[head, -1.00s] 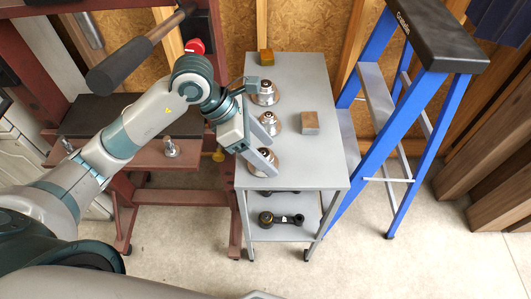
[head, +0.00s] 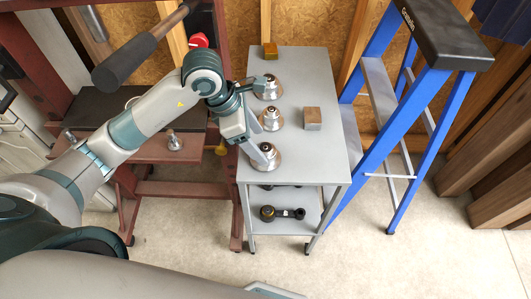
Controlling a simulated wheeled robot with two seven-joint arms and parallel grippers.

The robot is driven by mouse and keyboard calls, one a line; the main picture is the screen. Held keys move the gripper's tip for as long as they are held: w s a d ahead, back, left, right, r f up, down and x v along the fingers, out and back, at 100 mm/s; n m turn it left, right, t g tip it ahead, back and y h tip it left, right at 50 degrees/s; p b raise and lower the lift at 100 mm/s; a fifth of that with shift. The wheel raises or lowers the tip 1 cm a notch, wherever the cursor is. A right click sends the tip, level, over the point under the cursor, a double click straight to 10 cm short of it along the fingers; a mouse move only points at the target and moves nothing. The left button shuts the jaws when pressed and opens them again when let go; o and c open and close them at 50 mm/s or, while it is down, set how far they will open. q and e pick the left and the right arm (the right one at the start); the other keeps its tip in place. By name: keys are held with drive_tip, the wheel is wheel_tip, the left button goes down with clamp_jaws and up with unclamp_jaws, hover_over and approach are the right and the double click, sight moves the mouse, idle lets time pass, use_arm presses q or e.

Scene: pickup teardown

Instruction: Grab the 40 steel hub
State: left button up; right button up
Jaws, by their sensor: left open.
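Three steel hubs, round flanged discs with a raised centre, stand in a row on a grey cart top (head: 310,165): a far hub (head: 270,88), a middle hub (head: 271,119) and a near hub (head: 266,155). I cannot read any size marking, so I cannot tell which is the 40. My left gripper (head: 262,119) is open and empty, on the left side of the row. Its far finger is by the far hub and its near finger overlaps the near hub in the picture. The middle hub lies between the finger directions. Contact cannot be told. My right gripper is not in view.
A brownish metal block (head: 312,118) sits right of the middle hub, and a yellowish block (head: 270,50) at the cart's back. A dark part (head: 282,213) lies on the lower shelf. A blue stepladder (head: 400,130) stands right; a red press frame (head: 175,188) stands left.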

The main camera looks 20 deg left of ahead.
sight(265, 147)
use_arm(q)
drive_tip(key=shift+w+d+f+p, duration=0.25)
drive_tip(key=shift+f+p, duration=0.25)
drive_tip(key=shift+p, duration=0.05)
drive_tip(key=p+x, duration=0.1)
drive_tip(key=x, duration=0.2)
drive_tip(key=shift+w, duration=0.2)
drive_tip(key=shift+w+d+f, duration=0.1)
drive_tip(key=shift+f, duration=0.35)
drive_tip(key=shift+w, duration=0.1)
clamp_jaws()
drive_tip(key=shift+r, duration=0.15)
